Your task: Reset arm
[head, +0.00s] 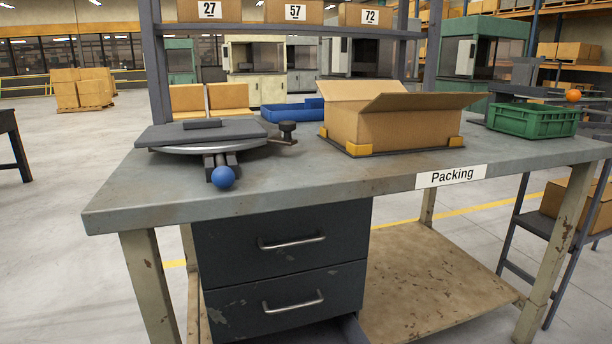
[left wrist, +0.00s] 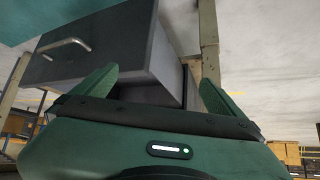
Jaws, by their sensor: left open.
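No press is clearly recognisable. A grey fixture with a round plate (head: 215,147) sits on the left of the packing table, with a lever ending in a blue ball (head: 222,177) toward the front edge. A black knob (head: 288,127) stands at its right. At the far right, a dark device (head: 520,91) carries an orange ball (head: 574,96) on an arm, partly behind a green crate. My left gripper (left wrist: 155,84) shows only in the left wrist view, with its green fingers apart and nothing visible between them. A grey drawer with a handle (left wrist: 66,45) is beyond the fingers. My right gripper is not in view.
The table (head: 330,185) holds an open cardboard box (head: 385,128), the green crate (head: 532,120) and a blue tray (head: 292,113). Two dark drawers (head: 285,275) are below; a further one at the bottom appears pulled out. The front middle of the tabletop is clear.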

